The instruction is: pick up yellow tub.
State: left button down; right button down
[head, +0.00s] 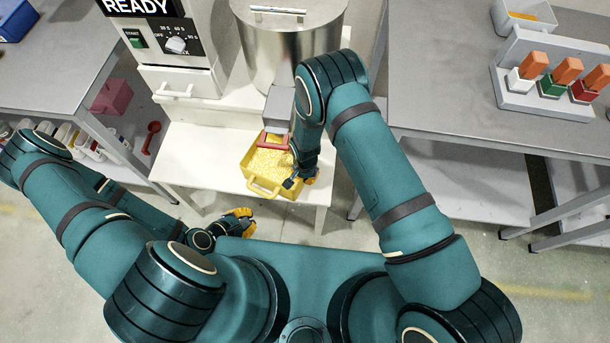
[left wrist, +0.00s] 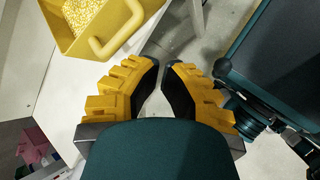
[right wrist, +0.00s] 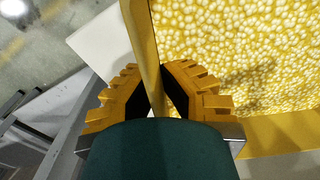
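The yellow tub (head: 246,176) sits on the white shelf of the machine, filled with pale yellow granules, a looped handle on its near-left side. It also shows in the left wrist view (left wrist: 72,45) and the right wrist view (right wrist: 270,133). My right gripper (head: 293,178) is at the tub's right side. In the right wrist view its fingers (right wrist: 151,85) are closed on either side of the tub's wall. My left gripper (head: 249,221) is empty, with a gap between its fingers (left wrist: 163,68), in front of the shelf and apart from the tub's handle.
A grey chute (head: 278,107) and steel drum (head: 285,50) stand behind and above the tub. The white shelf (head: 190,160) is clear left of the tub. Grey tables stand left (head: 60,75) and right (head: 440,75); a red scoop (head: 151,137) hangs at the left.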

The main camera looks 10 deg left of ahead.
pick_arm(q)
jog(key=w+d+r+m+g+y, duration=0.1)
jog(key=w+d+r+m+g, duration=0.4)
jog(key=m, duration=1.4)
jog(key=w+d+r, duration=0.2)
jog(key=d+r, duration=0.2)
jog(key=shift+w+m+g, duration=0.4)
